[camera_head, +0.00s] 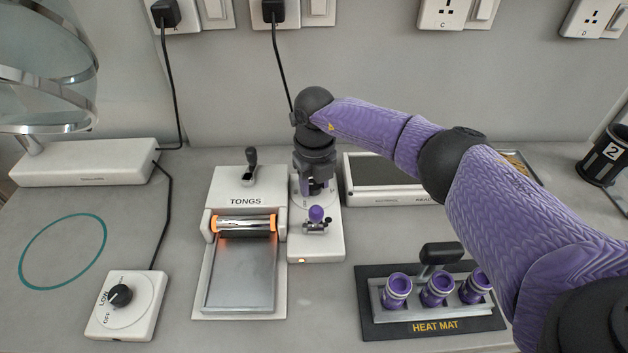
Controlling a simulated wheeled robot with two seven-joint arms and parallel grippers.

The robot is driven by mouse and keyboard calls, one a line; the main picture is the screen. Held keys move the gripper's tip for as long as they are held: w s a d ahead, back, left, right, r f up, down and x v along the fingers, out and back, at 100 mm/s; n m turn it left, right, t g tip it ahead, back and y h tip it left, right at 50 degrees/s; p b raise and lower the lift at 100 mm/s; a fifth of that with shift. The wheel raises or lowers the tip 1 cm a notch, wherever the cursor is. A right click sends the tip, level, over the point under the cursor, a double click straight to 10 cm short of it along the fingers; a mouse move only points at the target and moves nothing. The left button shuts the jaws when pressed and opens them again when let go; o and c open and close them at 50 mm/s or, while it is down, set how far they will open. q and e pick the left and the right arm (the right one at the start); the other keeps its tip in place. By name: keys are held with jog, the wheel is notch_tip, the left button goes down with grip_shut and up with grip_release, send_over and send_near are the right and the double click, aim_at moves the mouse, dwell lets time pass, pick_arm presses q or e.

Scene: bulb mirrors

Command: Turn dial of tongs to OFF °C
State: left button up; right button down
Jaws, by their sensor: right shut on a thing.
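The tongs unit (210,262) stands in the middle of the bench, labelled TONGS, with a roller (245,224) that glows orange at both ends. A narrow white control panel (328,250) adjoins it on the right, with a small orange light near its front edge. My right gripper (316,190) points down over the dial (301,190) on this panel and is shut on it. The gripper hides most of the dial, so I cannot read its setting. My left gripper is not in view.
A purple-knobbed part (316,214) sits just in front of my gripper. A heat mat (375,325) with several purple cups is at front right. A low-high dial box (140,318) is at front left. A flat tray (380,172) lies behind my forearm.

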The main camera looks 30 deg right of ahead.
jog(key=n, duration=0.5)
jog(key=shift+d+n+b, duration=0.15)
jog(key=shift+n+b, duration=0.15)
jog(key=n, duration=0.4)
jog(key=shift+w+b, duration=0.1)
jog(key=shift+b, duration=0.25)
jog(key=shift+n, duration=1.3)
pick_arm(q)
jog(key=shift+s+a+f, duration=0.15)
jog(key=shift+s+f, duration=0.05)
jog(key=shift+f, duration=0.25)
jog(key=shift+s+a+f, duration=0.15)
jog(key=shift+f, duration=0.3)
jog(key=shift+b, duration=0.3)
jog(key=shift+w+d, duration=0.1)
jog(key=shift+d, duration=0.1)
pick_arm(e)
jog(key=shift+n, duration=0.3)
jog(key=shift+c, duration=1.2)
grip_release()
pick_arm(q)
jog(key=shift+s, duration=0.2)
